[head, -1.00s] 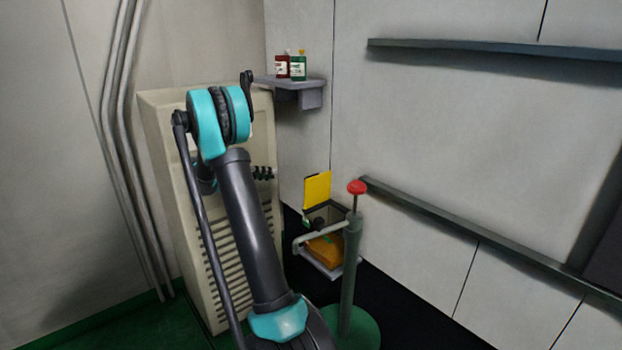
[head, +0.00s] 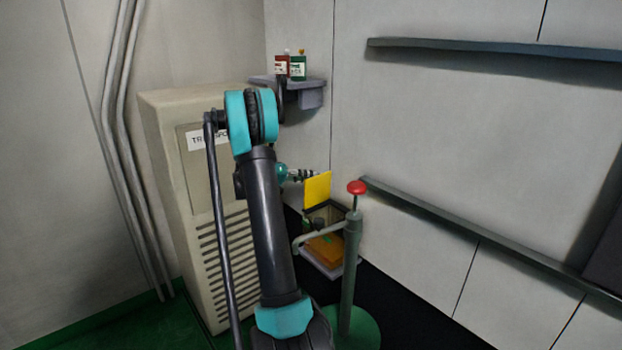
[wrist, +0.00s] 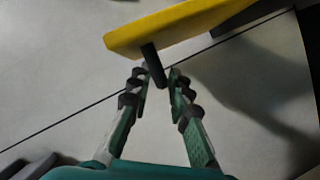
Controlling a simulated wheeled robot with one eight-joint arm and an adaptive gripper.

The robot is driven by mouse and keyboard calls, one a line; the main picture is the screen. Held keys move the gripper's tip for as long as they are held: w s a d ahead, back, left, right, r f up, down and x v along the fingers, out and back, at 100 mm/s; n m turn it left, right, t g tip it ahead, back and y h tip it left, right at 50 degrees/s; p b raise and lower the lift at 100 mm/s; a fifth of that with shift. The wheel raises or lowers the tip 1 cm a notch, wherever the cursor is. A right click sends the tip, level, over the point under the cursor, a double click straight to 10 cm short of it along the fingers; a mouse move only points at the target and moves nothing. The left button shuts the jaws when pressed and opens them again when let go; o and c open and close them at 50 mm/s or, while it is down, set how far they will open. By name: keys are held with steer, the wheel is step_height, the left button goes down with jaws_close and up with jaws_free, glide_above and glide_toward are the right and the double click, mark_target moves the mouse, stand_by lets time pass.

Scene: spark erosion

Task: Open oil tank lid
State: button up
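The yellow oil tank lid (head: 317,189) stands raised above the box-shaped oil tank (head: 345,222), whose open top and orange front show in the head view. In the wrist view the lid (wrist: 170,27) fills the top, with a dark handle (wrist: 153,65) sticking out from it. My gripper (wrist: 160,70) is open, with one finger on each side of the handle; whether either finger touches it I cannot tell. In the head view my gripper (head: 310,174) is at the lid's upper left, partly hidden by my arm and the lid.
A green post with a red knob (head: 357,187) stands just right of the tank. A beige vented cabinet (head: 165,150) is at the left. A wall shelf (head: 312,96) holds red and green bottles. Rails run along the right wall.

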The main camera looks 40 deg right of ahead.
steer(key=shift+s+d+f, duration=0.1)
steer(key=shift+s+d, duration=0.05)
steer(key=shift+d, duration=0.35)
jaws_close()
